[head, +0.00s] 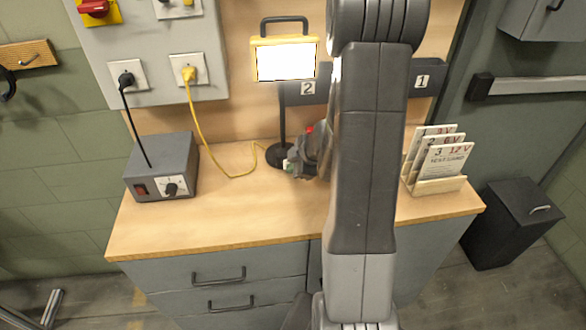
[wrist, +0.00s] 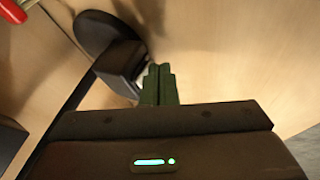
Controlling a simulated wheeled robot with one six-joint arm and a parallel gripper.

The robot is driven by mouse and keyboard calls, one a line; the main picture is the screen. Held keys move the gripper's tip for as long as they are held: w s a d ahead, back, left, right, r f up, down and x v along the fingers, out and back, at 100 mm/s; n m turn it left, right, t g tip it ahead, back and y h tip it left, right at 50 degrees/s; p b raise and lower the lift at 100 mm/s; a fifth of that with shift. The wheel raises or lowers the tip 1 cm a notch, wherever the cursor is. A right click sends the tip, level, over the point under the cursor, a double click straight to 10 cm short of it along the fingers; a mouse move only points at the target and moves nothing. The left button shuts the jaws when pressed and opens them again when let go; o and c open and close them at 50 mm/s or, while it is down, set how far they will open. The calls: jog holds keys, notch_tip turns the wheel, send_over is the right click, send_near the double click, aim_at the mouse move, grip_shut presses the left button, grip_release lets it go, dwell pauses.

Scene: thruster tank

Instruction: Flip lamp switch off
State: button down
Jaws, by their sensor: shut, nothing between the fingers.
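The lamp (head: 285,60) is yellow-framed with a bright white lit panel, on a dark post with a round black base (head: 278,155). In the wrist view the base (wrist: 88,32) and a small dark box (wrist: 118,64) at the post are seen from above. I cannot make out a switch lever on the box. My gripper (wrist: 158,70) is shut and empty, its green fingertips just right of the box; whether they touch it I cannot tell. In the head view my gripper (head: 290,164) is beside the lamp base, partly hidden by my arm.
A grey box (head: 160,168) with a red rocker and a dial stands at the bench's left. A yellow cord (head: 205,145) runs from a wall socket toward the lamp base. A rack of cards (head: 438,186) stands at the right. The bench front (head: 220,225) is clear.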

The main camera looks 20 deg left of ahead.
jog(key=shift+f+b, duration=0.4)
jog(key=shift+b, duration=0.2)
jog(key=shift+w+r+p, duration=0.1)
jog(key=shift+r+p, duration=0.2)
jog(key=shift+r, duration=0.05)
jog(key=shift+r+p, duration=0.85)
jog(key=shift+p, duration=0.15)
